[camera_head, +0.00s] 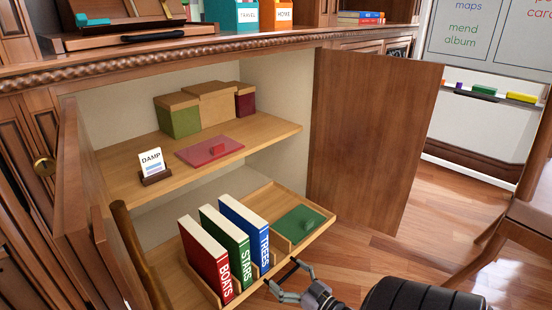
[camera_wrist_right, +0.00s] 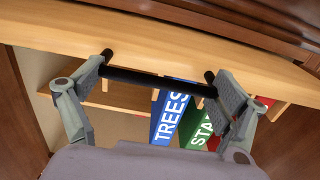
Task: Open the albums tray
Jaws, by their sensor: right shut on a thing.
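The albums tray (camera_head: 322,230) is the low wooden pull-out in the open cabinet. It bears upright red BOATS (camera_head: 207,262), green STARS (camera_head: 228,245) and blue TREES (camera_head: 247,233) albums, and a flat green lidded piece at its right. Its front right corner overlaps the right door's lower edge in the head view; I cannot tell how far it is out. My right gripper (camera_head: 290,282) is at the tray's front. In the right wrist view, my right gripper (camera_wrist_right: 158,70) is shut on the black bar handle (camera_wrist_right: 150,80). My left gripper is out of view.
The right cabinet door (camera_head: 370,140) and left door (camera_head: 85,210) stand open. A brown stick (camera_head: 138,255) stands upright near the tray's left side. The upper shelf (camera_head: 275,137) holds boxes, a DAMP card and a red flat piece. A chair (camera_head: 525,215) is at the right.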

